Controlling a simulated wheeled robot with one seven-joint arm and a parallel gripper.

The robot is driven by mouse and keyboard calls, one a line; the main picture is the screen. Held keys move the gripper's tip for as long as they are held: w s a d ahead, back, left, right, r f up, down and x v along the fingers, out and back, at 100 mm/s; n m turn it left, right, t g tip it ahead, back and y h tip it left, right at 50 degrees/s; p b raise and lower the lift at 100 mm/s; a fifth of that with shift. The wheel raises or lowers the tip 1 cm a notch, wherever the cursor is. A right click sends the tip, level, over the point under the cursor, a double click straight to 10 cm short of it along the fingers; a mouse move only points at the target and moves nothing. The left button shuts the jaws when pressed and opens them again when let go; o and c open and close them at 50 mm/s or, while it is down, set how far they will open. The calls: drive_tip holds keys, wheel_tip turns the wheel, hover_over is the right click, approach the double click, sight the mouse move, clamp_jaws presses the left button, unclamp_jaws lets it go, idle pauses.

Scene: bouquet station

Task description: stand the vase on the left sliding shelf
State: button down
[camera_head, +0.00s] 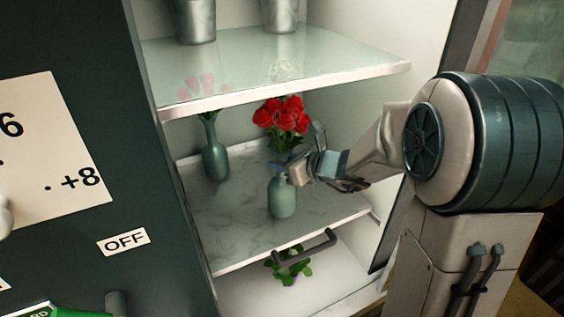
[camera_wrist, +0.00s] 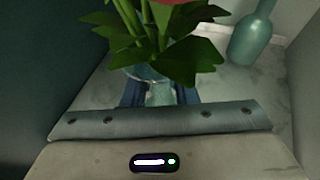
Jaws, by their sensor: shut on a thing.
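The green vase (camera_head: 282,198) with red roses (camera_head: 283,116) is upright at the right part of the middle shelf (camera_head: 235,245), inside the cabinet. Its base looks on or very close to the shelf; I cannot tell if it touches. My gripper (camera_head: 296,172) reaches in from the right and is shut on the vase's neck. In the wrist view the leaves (camera_wrist: 180,58) hang over the neck and hide much of the fingers (camera_wrist: 160,92).
A second green vase (camera_head: 214,162) stands further back left on the same shelf; it shows in the wrist view (camera_wrist: 252,38). The upper glass shelf (camera_head: 330,72) holds metal buckets (camera_head: 195,20). A dark handle (camera_head: 305,252) and a green plant (camera_head: 290,270) are below.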

drive_tip(key=c, duration=1.1)
unclamp_jaws()
drive_tip(key=shift+c, duration=0.2)
drive_tip(key=shift+r+p, duration=0.25)
drive_tip(key=shift+p, duration=0.1)
drive_tip(key=v, duration=1.1)
drive_tip(key=s+a+f+n+g+h, duration=0.2)
drive_tip(key=s+n+g, duration=0.1)
drive_tip(key=s+n, duration=0.35)
drive_tip(key=s+a+f+n+g+h, duration=0.1)
drive_tip(key=s+f+n+g, duration=0.1)
drive_tip(key=s+n+g, duration=0.35)
drive_tip(key=s+d+f+n+t+h, duration=0.1)
drive_tip(key=s+d+n+h, duration=0.5)
drive_tip(key=n, duration=0.9)
drive_tip(key=shift+s+d+h, duration=0.2)
drive_tip(key=shift+s+h, duration=0.1)
drive_tip(key=shift+t, duration=0.25)
